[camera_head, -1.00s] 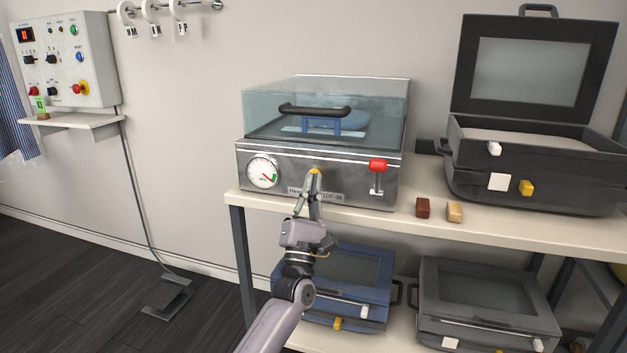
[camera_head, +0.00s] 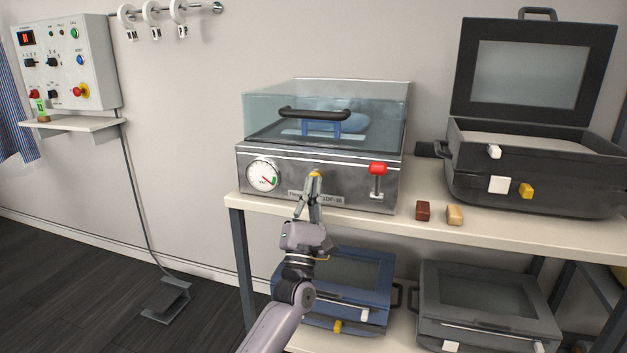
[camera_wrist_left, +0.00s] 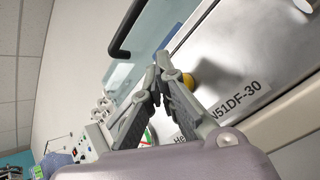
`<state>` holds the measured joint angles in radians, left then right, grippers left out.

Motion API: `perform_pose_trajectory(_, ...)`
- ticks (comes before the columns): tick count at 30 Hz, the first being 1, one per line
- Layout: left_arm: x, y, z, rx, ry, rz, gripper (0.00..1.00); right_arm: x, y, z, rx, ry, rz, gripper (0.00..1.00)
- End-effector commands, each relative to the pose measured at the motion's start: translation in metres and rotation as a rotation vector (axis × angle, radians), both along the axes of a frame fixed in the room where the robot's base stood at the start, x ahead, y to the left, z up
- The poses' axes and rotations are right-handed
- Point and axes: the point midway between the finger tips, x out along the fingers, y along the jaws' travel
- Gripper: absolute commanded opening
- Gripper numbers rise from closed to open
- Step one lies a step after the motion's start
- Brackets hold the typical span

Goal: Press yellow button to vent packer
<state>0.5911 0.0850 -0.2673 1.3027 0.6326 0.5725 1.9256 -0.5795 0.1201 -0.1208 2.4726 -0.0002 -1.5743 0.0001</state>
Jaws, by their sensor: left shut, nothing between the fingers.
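The packer (camera_head: 348,192) is a steel box with a clear lid (camera_head: 390,105), which is down, on the upper shelf. Its yellow button (camera_head: 315,175) is on the front panel, between the round gauge (camera_head: 263,173) and the red-knobbed lever (camera_head: 377,169). My left gripper (camera_head: 314,182) is shut and empty, its tips at or just below the button. In the left wrist view the yellow button (camera_wrist_left: 189,81) shows right beside the fingertips (camera_wrist_left: 160,68); I cannot tell whether they touch. My right gripper is not in view.
A brown block (camera_head: 422,210) and a tan block (camera_head: 454,213) lie right of the packer. An open black case (camera_head: 580,190) stands further right. Blue (camera_head: 345,275) and grey (camera_head: 480,290) cases are on the lower shelf. A control box (camera_head: 90,65) hangs at left.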

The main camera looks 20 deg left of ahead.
Motion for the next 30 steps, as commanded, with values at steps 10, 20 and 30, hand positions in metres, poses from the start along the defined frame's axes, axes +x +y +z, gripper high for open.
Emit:
perform_pose_trajectory(10, 0.0, 0.0, 0.0, 0.0, 0.0, 0.0, 0.0, 0.0, 0.0, 0.0, 0.0, 0.0, 0.0, 0.4)
perform_pose_trajectory(20, 0.006, 0.0, -0.002, 0.0, 0.0, 0.0, 0.0, -0.001, 0.0, -0.012, 0.0, 0.002, 0.0, 0.4)
perform_pose_trajectory(30, 0.008, 0.0, 0.0, 0.0, 0.0, 0.0, 0.0, 0.0, 0.0, -0.009, 0.001, -0.003, -0.001, 0.4)
